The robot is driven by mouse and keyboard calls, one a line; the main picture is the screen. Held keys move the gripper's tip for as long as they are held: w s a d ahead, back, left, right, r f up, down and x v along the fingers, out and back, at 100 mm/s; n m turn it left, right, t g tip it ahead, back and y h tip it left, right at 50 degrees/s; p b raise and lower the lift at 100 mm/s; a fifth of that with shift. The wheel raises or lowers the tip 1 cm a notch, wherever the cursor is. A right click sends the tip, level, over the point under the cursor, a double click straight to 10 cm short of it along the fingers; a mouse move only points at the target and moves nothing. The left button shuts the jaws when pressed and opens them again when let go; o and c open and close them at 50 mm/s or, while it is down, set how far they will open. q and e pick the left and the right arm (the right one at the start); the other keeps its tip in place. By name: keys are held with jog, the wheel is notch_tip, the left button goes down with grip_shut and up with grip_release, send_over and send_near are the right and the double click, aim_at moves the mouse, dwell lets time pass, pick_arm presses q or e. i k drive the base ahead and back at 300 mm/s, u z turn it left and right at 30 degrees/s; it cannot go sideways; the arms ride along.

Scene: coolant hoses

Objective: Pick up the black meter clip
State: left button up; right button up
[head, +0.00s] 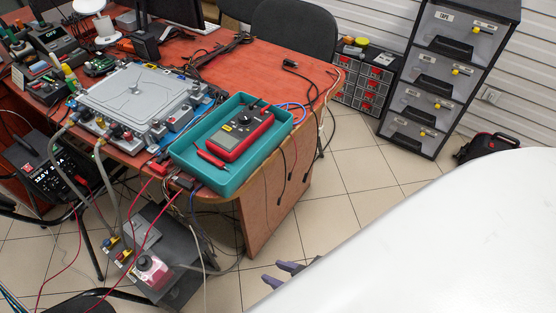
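A small black clip (184,183), which looks like the black meter clip, lies at the front edge of the red-brown table, just left of the teal tray (212,188). A red clip (157,168) lies to its left, with red leads hanging down from this edge. A red multimeter (240,133) with a dark dial lies in the tray, beside a red probe (211,158). My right gripper (281,274) shows only its purple fingertips at the bottom, low in front of the table and apart from the clip. Its fingertips are spread, with nothing seen between them. My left gripper is not in view.
A grey cold-plate unit (140,95) with hose fittings stands left of the tray. Hoses run down to a pump unit (155,270) below the table edge. Cables hang off the table's right end. A drawer cabinet (446,75) stands behind right. Tiled floor is open between.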

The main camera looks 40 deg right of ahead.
aim_at(287, 61)
jog(key=z, duration=0.4)
jog(key=k, duration=0.55)
jog(key=z, duration=1.15)
jog(key=i, duration=1.3)
jog(key=u, duration=3.8)
jog(key=k, duration=0.75)
jog(key=z, duration=0.2)
